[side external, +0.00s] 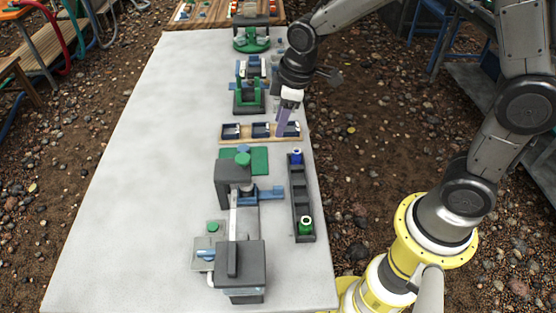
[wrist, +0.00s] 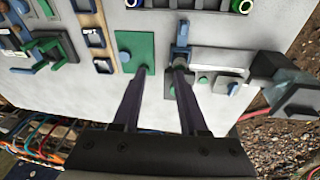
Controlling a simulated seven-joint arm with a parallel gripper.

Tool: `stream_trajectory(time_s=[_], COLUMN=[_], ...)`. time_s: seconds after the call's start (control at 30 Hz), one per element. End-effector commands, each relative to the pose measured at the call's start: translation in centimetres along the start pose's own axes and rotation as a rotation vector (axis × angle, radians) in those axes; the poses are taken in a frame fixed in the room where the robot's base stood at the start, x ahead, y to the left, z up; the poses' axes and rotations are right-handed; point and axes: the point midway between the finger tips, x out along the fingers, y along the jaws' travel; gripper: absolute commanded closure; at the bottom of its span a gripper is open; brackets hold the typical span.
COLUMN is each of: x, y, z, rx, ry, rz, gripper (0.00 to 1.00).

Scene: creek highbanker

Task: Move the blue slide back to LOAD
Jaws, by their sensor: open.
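The blue slide (side external: 268,193) sticks out to the right from the grey machine (side external: 240,265) on the table, toward the dark tray. In the wrist view the blue slide (wrist: 182,36) lies beyond my right finger, and that finger hides the part of the machine near it. My gripper (side external: 282,130) is open and empty, pointing down over the wooden strip with small dark bins, behind the slide and apart from it. In the wrist view my gripper (wrist: 161,68) has its two fingers well apart, with pale table between them. No LOAD marking can be read.
A dark tray (side external: 301,190) holding a blue cup and a green cup stands right of the slide. The wooden strip (side external: 235,140) with bins and a green plate (side external: 259,158) lie behind it. Green fixtures (side external: 249,97) stand farther back. The table's left side is clear.

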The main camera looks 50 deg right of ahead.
Motion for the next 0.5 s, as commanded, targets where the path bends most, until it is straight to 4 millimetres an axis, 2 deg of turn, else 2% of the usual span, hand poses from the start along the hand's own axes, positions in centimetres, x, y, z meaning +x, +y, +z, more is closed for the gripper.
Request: stream_trajectory(time_s=[0.03, 0.1, 0.2, 0.3, 0.5], x=[2.6, 5.3, 8.2, 9.8, 10.7], y=[-0.6, -1.4, -2.6, -3.6, -4.1], z=[-0.1, -0.1, 0.6, 1.3, 1.6], rx=[-0.022, -0.041, -0.057, -0.068, -0.076], ry=[-0.042, -0.087, -0.145, -0.185, -0.199], rz=[-0.03, -0.062, -0.101, -0.126, -0.136], gripper=[0.57, 0.57, 0.57, 0.57, 0.57])
